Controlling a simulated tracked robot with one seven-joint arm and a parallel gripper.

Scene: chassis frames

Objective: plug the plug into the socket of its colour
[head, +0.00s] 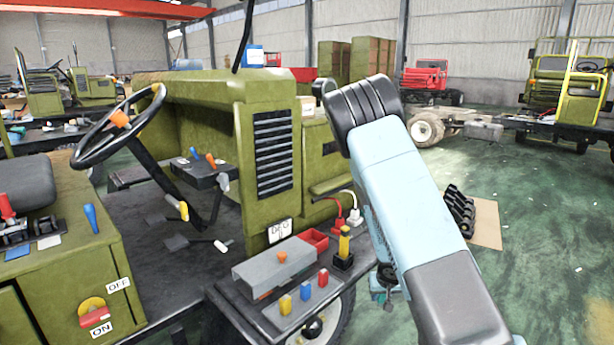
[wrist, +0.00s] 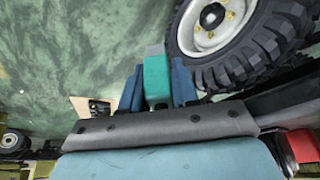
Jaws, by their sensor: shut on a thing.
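My gripper (wrist: 157,82) is shut on a green plug with a grey end (wrist: 156,76), held between two blue fingers. The plug points away from the wrist camera, beside a black tyre and above the green floor. In the head view my gripper (head: 385,284) shows only partly below the vehicle's side, largely hidden by my arm. A red connector (head: 338,222) and a white connector (head: 355,216) with cables sit on the vehicle's side ledge, left of my arm. I cannot make out a green socket in either view.
The olive vehicle (head: 258,180) stands left of my arm. Its side shelf holds a grey box (head: 274,266), coloured levers (head: 305,290), a red tray (head: 315,240) and a yellow-handled lever (head: 344,245). A wheel (wrist: 214,25) is close to the plug. Floor at right is mostly clear.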

